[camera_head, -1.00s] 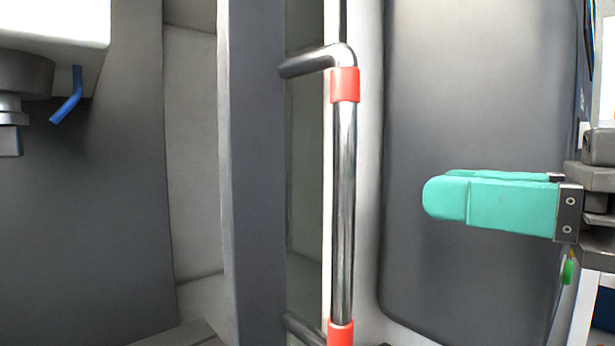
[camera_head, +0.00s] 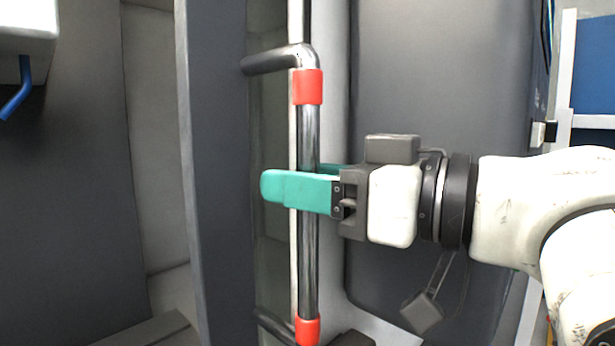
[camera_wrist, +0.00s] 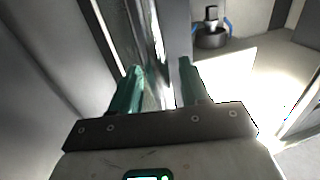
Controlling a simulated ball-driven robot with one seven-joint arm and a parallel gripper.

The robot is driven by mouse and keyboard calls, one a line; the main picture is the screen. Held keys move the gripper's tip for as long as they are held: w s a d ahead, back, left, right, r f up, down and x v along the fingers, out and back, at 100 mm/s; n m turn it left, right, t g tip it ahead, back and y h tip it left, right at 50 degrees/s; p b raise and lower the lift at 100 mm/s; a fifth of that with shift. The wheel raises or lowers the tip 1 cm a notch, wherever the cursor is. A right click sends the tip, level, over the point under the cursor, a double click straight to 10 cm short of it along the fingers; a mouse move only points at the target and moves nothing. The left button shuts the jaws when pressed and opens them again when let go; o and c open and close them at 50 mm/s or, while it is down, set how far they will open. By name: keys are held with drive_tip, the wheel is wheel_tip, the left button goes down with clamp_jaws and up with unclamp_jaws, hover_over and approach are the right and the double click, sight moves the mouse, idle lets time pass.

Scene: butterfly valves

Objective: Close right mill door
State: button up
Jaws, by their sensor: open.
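The mill door (camera_head: 215,190) is a dark grey upright panel left of centre in the head view, with an opening beside its left edge. Its handle (camera_head: 308,240) is a shiny vertical bar with red collars at top and bottom. My gripper (camera_head: 292,181) comes in from the right at mid-height of the bar. One green finger passes in front of the bar and the other shows behind it. The jaws are open, with the bar between them. In the wrist view the shiny handle (camera_wrist: 153,45) runs between the two fingers; contact cannot be told.
A wide dark grey machine panel (camera_head: 430,90) stands right of the handle, behind my arm. Inside the opening on the left are a white block (camera_head: 27,28) and a blue nozzle (camera_head: 16,90). The wrist view shows a dark round tool part (camera_wrist: 211,36) inside the machine.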

drive_tip(key=shift+c, duration=0.2)
clamp_jaws()
idle(0.3)
drive_tip(key=shift+a, duration=0.1)
